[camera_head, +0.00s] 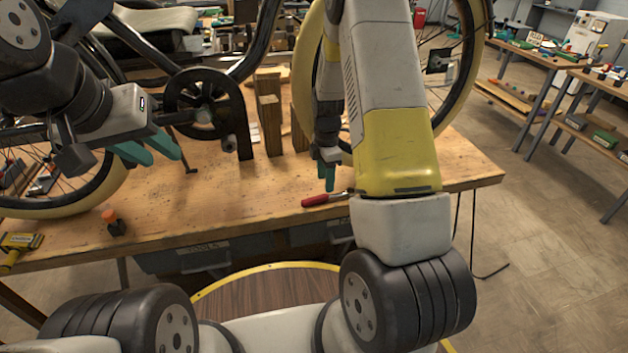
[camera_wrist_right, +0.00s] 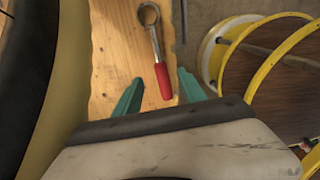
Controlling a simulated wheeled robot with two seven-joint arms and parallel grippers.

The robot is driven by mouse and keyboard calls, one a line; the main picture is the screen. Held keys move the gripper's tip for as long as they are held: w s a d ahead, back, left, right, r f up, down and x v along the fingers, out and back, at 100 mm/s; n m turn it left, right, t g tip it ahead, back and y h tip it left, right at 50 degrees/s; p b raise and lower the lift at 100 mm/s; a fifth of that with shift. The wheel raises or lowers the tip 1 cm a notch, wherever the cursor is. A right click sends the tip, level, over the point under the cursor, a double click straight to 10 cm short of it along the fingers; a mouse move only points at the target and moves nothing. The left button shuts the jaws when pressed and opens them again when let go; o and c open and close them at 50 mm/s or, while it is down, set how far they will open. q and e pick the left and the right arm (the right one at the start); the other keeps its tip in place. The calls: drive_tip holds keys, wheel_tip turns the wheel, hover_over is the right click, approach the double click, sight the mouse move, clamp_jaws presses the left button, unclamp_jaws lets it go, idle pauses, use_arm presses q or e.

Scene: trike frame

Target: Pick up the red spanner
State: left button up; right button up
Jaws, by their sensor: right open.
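The red spanner (camera_head: 326,199) lies on the wooden workbench near its front edge, with its red handle to the left and its metal end partly hidden by my right arm. In the right wrist view the spanner (camera_wrist_right: 164,82) shows whole, with a metal ring end at the top and the red handle between the finger tips. My right gripper (camera_head: 327,176) is just above the spanner, its teal fingers apart and empty; it also shows in the right wrist view (camera_wrist_right: 159,75). My left gripper (camera_head: 160,148) is over the left part of the bench, its teal fingers apart and nothing visible between them.
The trike frame (camera_head: 238,125) with its wheels stands on the workbench (camera_head: 265,215) behind the grippers. Wooden blocks (camera_head: 270,122) stand near its middle. An orange-topped item (camera_head: 112,221) and a yellow tool (camera_head: 18,243) lie at the left front. Side tables (camera_head: 520,52) stand at right.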

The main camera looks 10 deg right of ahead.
sight(330, 197)
drive_tip(key=f, duration=0.4)
drive_tip(key=a+f, duration=0.1)
drive_tip(key=f, duration=0.1)
drive_tip(key=shift+s+f, duration=0.1)
drive_tip(key=shift+f, duration=0.15)
clamp_jaws()
idle(1.2)
